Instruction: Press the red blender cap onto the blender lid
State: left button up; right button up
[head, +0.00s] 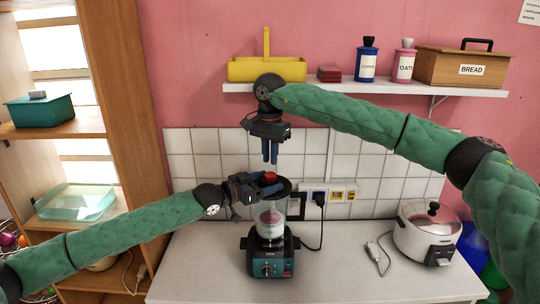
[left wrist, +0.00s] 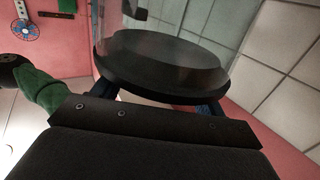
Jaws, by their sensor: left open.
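The blender (head: 268,222) stands on the counter, with a clear jar and a dark teal base. The black blender lid (head: 284,187) is on top of the jar; it fills the middle of the left wrist view (left wrist: 160,75). The red blender cap (head: 270,176) sits at the middle of the lid; I cannot tell how deep it is seated. My left gripper (head: 268,186) is open at the lid's left side, its blue fingers on either side of the lid. My right gripper (head: 270,160) points straight down just above the cap, its fingers close together with nothing visible between them.
A white rice cooker (head: 428,232) stands on the counter to the right. A wall shelf (head: 380,88) above holds a yellow caddy (head: 266,70), canisters and a bread box (head: 462,68). A cord runs from the blender to the wall sockets. The counter front is clear.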

aim_at(263, 183)
pick_arm(q)
jog(key=shift+a, duration=0.1)
jog(key=shift+s+a+f, duration=0.1)
jog(key=shift+a, duration=0.05)
pick_arm(e)
jog(key=shift+f, duration=0.2)
pick_arm(q)
jog(key=b+v, duration=0.3)
jog(key=v, duration=0.2)
jog(key=shift+a, duration=0.15)
pick_arm(e)
notch_tip(263, 183, down, 3)
jog(key=shift+r, duration=0.15)
pick_arm(q)
jog(key=shift+b+v, duration=0.4)
jog(key=shift+v, duration=0.6)
pick_arm(e)
jog(key=shift+f, duration=0.35)
pick_arm(q)
jog(key=shift+s, duration=0.1)
pick_arm(e)
jog(key=shift+f, duration=0.2)
jog(key=shift+r+p, duration=0.35)
jog(key=shift+r, duration=2.75)
pick_arm(q)
jog(key=shift+r, duration=0.45)
